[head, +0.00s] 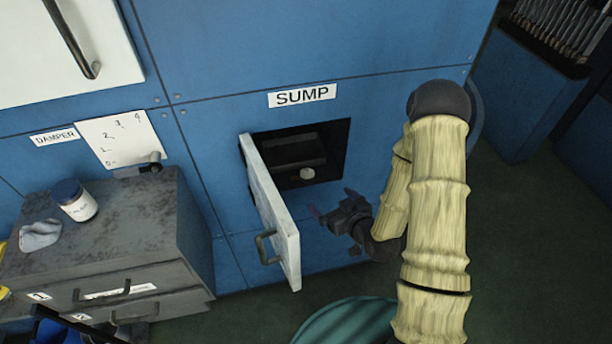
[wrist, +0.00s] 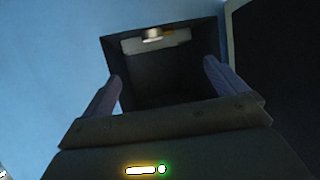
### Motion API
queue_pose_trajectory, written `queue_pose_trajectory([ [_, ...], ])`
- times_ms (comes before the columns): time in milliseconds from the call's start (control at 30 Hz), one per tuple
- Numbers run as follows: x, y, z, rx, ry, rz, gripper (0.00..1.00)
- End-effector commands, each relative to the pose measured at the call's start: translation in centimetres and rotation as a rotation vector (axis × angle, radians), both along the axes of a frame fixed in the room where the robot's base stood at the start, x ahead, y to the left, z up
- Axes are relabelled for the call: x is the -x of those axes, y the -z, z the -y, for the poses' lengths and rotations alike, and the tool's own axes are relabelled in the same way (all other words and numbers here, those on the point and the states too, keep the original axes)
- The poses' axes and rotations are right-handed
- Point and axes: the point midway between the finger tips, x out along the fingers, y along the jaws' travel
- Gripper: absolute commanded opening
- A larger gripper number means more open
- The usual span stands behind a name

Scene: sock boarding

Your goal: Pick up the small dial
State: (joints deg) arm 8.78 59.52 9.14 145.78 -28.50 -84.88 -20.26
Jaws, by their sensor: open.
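A small pale round piece, which looks like the small dial (head: 307,174), sits inside the dark sump opening (head: 335,150) in the blue wall. It also shows in the wrist view (wrist: 152,36), near the top of the opening, on a light strip. The white sump door (head: 272,208) hangs open at the left of the opening. My gripper (head: 332,203) is open and empty, outside and below the opening, apart from the dial and right of the door. In the wrist view its two purple fingers (wrist: 160,72) stand apart against the dark opening.
The door with its grey handle stands out close to my gripper's left. A grey drawer cabinet (head: 110,235) holds a white jar (head: 76,200) and a grey cloth (head: 40,234). A green round container (head: 345,322) stands below. Open floor lies at the right.

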Motion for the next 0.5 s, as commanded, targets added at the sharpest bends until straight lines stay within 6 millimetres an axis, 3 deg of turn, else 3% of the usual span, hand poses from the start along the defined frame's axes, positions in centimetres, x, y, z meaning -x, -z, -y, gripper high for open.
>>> queue_pose_trajectory([
  [500,-1.3,1.0,-0.7,0.001,-0.002,0.003,0.97],
])
